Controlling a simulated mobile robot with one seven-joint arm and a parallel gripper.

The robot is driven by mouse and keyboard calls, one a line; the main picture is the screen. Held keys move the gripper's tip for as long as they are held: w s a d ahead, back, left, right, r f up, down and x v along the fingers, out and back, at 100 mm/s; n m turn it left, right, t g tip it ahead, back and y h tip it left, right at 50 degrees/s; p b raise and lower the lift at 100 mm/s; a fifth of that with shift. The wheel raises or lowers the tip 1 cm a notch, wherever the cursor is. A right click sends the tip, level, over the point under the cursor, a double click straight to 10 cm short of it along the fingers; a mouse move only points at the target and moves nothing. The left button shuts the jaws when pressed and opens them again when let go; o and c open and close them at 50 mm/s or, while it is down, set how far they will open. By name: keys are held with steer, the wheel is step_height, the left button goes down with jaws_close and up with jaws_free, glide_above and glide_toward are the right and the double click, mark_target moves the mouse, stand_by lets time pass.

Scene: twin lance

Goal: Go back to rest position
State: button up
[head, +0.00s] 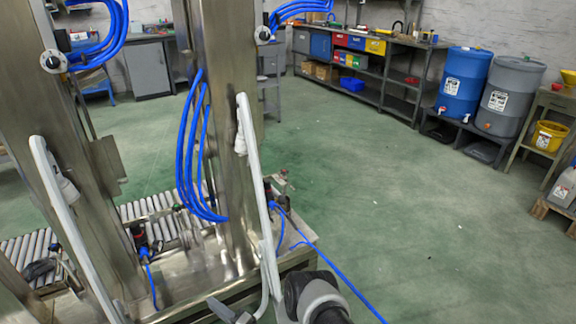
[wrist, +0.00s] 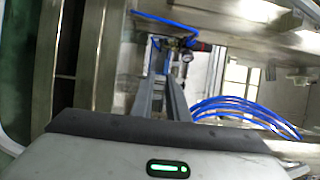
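The twin lance machine fills the left of the head view, with two upright steel columns, one at left (head: 75,150) and one nearer the middle (head: 228,130). Each carries a long pale grey handle, left (head: 72,232) and right (head: 256,190). My arm shows at the bottom edge of the head view, close to the right handle's lower end. In the wrist view, the body of my gripper with a green light spans the bottom, and its fingers (wrist: 160,95) point toward steel framework. Nothing is clearly held; the finger gap is hard to judge.
Blue hoses (head: 195,150) loop off the columns, and a roller conveyor (head: 135,212) lies at the base. Open green floor (head: 380,190) stretches to the right. Blue (head: 464,84) and grey (head: 510,96) barrels and a bench with coloured bins stand beyond.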

steer(key=w+d+r+n+h, duration=0.2)
steer(key=w+d+r+h, duration=0.15)
steer(key=w+r, duration=0.75)
steer(key=w+d+r+n+h, duration=0.35)
steer(key=w+r, duration=0.55)
steer(key=r, duration=0.4)
steer(key=d+r+h, duration=0.3)
steer(key=d+r, duration=0.7)
steer(key=r, duration=0.3)
steer(key=s+d+r+g+h, duration=0.2)
steer(key=s+d+r+h, duration=0.2)
steer(key=s+d+r, duration=1.15)
steer(key=s+d+r+n+g, duration=0.1)
steer(key=s+d+g, duration=0.1)
steer(key=s, duration=1.2)
steer(key=s+d+r+n+g, duration=0.1)
steer(key=s+d, duration=0.2)
steer(key=s, duration=1.1)
step_height(320, 180, up, 28)
steer(key=p, duration=2.8)
steer(key=shift+a+f+h, duration=0.15)
steer(key=shift+a+h, duration=0.1)
steer(key=shift+h, duration=0.05)
